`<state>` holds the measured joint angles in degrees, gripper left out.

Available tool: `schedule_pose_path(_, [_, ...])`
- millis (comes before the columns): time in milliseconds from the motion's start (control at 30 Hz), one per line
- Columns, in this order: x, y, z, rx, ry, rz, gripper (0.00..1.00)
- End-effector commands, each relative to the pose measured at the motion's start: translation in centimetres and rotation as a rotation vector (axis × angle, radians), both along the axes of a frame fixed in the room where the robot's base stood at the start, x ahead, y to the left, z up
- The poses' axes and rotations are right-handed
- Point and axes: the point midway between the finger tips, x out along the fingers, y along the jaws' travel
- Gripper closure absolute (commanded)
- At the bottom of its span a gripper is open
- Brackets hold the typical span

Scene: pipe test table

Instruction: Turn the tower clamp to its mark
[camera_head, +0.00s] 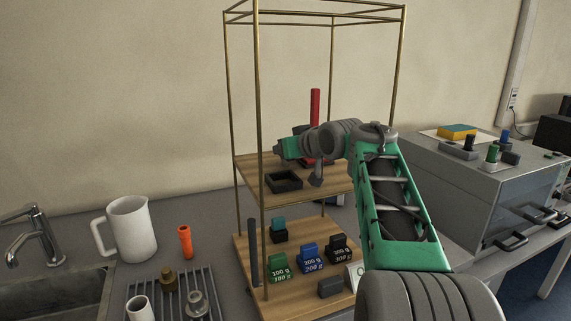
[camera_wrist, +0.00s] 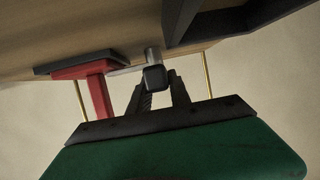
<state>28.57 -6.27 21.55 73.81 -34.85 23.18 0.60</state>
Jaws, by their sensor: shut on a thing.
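The tower clamp's red upright (camera_head: 315,103) rises behind my arm on the upper shelf in the head view; my arm hides much of the clamp. In the wrist view, which looks upside down, the red upright (camera_wrist: 97,92) meets a dark base plate (camera_wrist: 75,63) on the left. My gripper (camera_wrist: 158,82) is shut on a small dark block (camera_wrist: 155,77), which seems to be the clamp's handle, at the end of a short grey cylinder (camera_wrist: 152,54). I cannot make out the mark in either view.
A black open tray (camera_head: 284,181) sits on the upper shelf, close by. Thin brass posts (camera_head: 229,95) frame the shelves. Labelled weights (camera_head: 311,258) stand on the lower shelf. A white jug (camera_head: 131,228) and orange tube (camera_head: 185,242) stand left; a grey box (camera_head: 440,185) stands right.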

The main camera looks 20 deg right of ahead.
Motion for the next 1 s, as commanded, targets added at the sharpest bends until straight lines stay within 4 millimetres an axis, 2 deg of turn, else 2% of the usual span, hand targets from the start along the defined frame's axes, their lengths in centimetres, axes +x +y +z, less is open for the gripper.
schedule_pose_path(300, [0.00, 0.09, -0.03, 0.000, -0.001, -0.110, 1.00])
schedule_pose_path(733, [0.02, -0.01, 0.18, -0.001, -0.001, -0.126, 1.00])
schedule_pose_path(767, [0.02, -0.01, 0.18, -0.001, -0.001, -0.125, 0.76])
schedule_pose_path(1000, [0.03, -0.01, 0.09, -0.001, 0.000, -0.125, 0.56])
